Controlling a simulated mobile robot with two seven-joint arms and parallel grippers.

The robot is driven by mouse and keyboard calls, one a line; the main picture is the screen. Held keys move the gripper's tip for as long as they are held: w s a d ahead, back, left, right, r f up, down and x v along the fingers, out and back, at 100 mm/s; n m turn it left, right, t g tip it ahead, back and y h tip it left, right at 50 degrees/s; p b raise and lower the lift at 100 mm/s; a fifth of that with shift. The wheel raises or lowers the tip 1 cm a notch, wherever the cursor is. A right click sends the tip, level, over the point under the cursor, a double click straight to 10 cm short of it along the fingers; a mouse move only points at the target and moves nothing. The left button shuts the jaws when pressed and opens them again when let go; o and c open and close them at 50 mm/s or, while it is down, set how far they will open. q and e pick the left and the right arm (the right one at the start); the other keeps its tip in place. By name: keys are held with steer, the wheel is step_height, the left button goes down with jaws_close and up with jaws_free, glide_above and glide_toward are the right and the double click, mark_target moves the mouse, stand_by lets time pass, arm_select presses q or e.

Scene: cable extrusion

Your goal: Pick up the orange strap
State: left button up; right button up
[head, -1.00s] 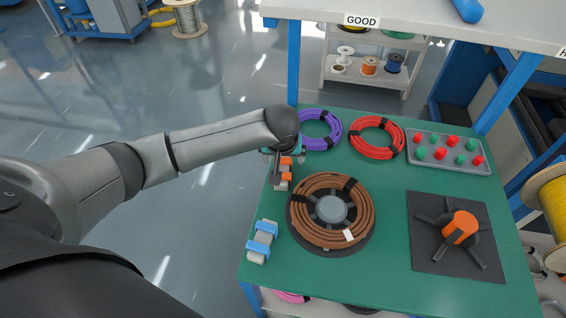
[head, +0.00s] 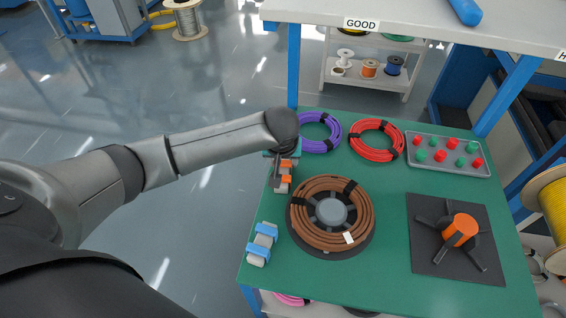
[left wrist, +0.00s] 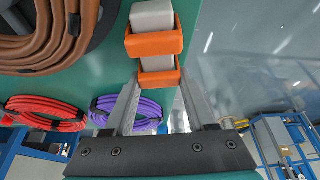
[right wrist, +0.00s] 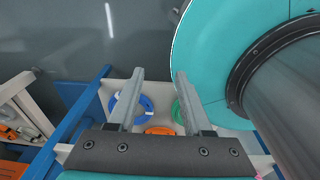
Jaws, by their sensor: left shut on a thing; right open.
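Two orange straps sit around a light grey block at the left edge of the green table, partly hidden by my arm in the head view. The left wrist view shows the nearer orange strap (left wrist: 160,78) between the fingertips of my left gripper (left wrist: 160,82), which is shut on it. The other orange strap (left wrist: 154,43) lies just beyond the fingertips. In the head view one strap (head: 286,179) shows beside my left gripper (head: 278,174). My right gripper (right wrist: 156,78) is open and empty in the right wrist view, away from the straps.
On the green table (head: 390,275) are a brown cable coil (head: 305,225), blue straps (head: 264,230) on a grey block, purple (head: 325,146) and red (head: 362,144) coils, a button tray (head: 480,168) and an orange-hubbed stand (head: 460,230). A shelf marked GOOD (head: 410,25) stands behind.

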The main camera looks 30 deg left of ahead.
arm_select(q)
step_height(320, 180, up, 10)
steer(key=p, duration=0.3)
arm_select(e)
steer(key=r, duration=0.1)
steer(key=a+r, duration=0.1)
steer(key=r, duration=0.1)
steer(key=shift+s+a+r, duration=0.2)
steer(key=shift+s, duration=0.1)
steer(key=shift+d, duration=0.1)
